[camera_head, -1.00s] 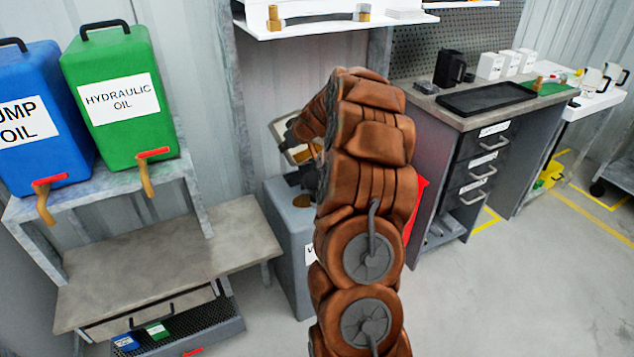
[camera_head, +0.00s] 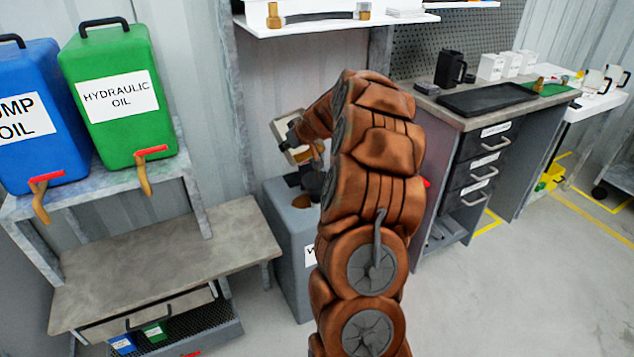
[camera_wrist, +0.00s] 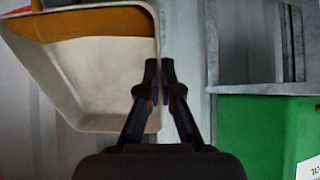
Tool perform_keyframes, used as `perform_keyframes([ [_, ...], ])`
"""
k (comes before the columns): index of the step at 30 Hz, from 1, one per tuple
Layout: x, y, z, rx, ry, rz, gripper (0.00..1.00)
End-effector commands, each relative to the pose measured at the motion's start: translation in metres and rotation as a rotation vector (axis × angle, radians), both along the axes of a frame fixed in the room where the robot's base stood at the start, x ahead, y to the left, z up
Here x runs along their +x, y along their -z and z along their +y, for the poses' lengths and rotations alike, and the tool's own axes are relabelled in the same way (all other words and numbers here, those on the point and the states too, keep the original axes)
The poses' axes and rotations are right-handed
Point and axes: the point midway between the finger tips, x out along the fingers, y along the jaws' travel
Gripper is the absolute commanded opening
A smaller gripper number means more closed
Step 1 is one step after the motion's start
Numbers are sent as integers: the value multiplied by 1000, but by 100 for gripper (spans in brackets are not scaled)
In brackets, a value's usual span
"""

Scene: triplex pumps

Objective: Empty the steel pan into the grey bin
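The steel pan (camera_wrist: 95,80) is steeply tilted in the wrist view, with a pale inner wall and brown-orange liquid (camera_wrist: 100,22) along its upper part. My gripper (camera_wrist: 160,72) has its fingers close together at the pan's rim and holds it there. In the head view the pan (camera_head: 290,128) is small, tilted and partly hidden by my arm, above the grey bin (camera_head: 288,235). The bin's top has a dark opening, partly covered by my arm. I cannot tell whether liquid is falling into it.
A green hydraulic oil container (camera_head: 115,95) and a blue pump oil container (camera_head: 32,120) stand on a rack at left. A low bench (camera_head: 170,255) is below them. A white shelf (camera_head: 325,25) hangs above the bin. A drawer workbench (camera_head: 487,105) stands at right.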

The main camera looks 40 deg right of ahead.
Motion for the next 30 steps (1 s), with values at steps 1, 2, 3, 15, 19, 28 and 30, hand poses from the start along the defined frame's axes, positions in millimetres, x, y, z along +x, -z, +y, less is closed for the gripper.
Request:
perform_keyframes([
  [1, 0, 0, 0, -1, 1, -4, 0],
  [2, 0, 0, 0, -1, 1, -5, 0],
  [3, 0, 0, 0, -1, 1, -7, 0],
  [15, -2, -2, -1, -1, 2, -27, 0],
  [19, -2, -2, -1, -1, 2, -33, 0],
  [28, -3, -3, -2, -1, 3, -49, 0],
  [30, -4, -3, -2, -1, 3, -53, 0],
])
